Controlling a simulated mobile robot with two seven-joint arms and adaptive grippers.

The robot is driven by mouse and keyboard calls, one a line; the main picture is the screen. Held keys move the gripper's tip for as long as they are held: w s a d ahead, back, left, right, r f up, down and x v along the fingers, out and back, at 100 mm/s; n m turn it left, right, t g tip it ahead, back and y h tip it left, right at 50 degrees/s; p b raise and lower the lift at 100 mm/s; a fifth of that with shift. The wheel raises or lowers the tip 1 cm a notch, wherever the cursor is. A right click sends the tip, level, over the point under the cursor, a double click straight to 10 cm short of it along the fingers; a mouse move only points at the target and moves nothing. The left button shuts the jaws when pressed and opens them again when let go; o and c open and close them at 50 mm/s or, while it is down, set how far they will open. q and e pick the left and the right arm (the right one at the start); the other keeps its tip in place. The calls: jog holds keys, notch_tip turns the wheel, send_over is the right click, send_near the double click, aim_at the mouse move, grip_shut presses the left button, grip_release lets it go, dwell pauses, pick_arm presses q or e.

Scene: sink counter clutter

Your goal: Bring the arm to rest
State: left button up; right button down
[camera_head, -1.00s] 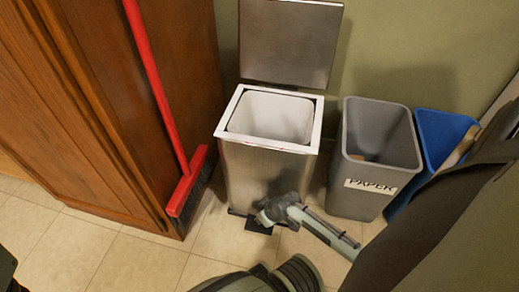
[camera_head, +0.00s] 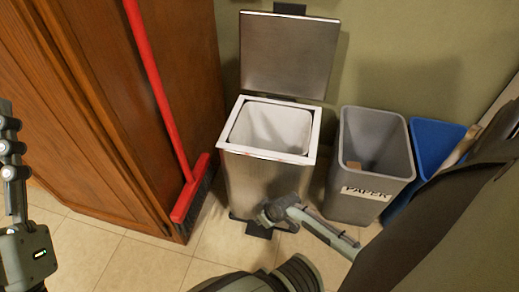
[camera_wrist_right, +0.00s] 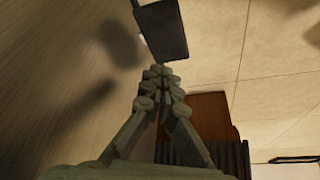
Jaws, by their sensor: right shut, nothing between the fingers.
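My right gripper (camera_head: 268,213) is low in front of the steel bin (camera_head: 255,185), just above its black foot pedal (camera_head: 258,231). In the right wrist view the fingers (camera_wrist_right: 158,75) meet at the tips with nothing between them, and the dark pedal (camera_wrist_right: 162,28) shows just beyond. I cannot tell whether they touch it. The bin's lid (camera_head: 287,55) stands open, with a white liner inside. My left gripper (camera_head: 14,150) points up at the left edge, apart from everything; its fingers show side-on, so its opening is unclear.
A grey paper bin (camera_head: 365,205) and a blue bin (camera_head: 428,145) stand to the right. A red broom (camera_head: 160,90) leans against the wooden cabinet (camera_head: 85,120) on the left. Tiled floor (camera_head: 125,262) is clear at the front left.

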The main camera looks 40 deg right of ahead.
pick_arm(q)
jog(key=shift+w+d+f+g, duration=0.2)
jog(key=shift+w+f+g, duration=0.1)
jog(key=shift+f+g, duration=0.15)
pick_arm(e)
jog(key=shift+r, duration=0.25)
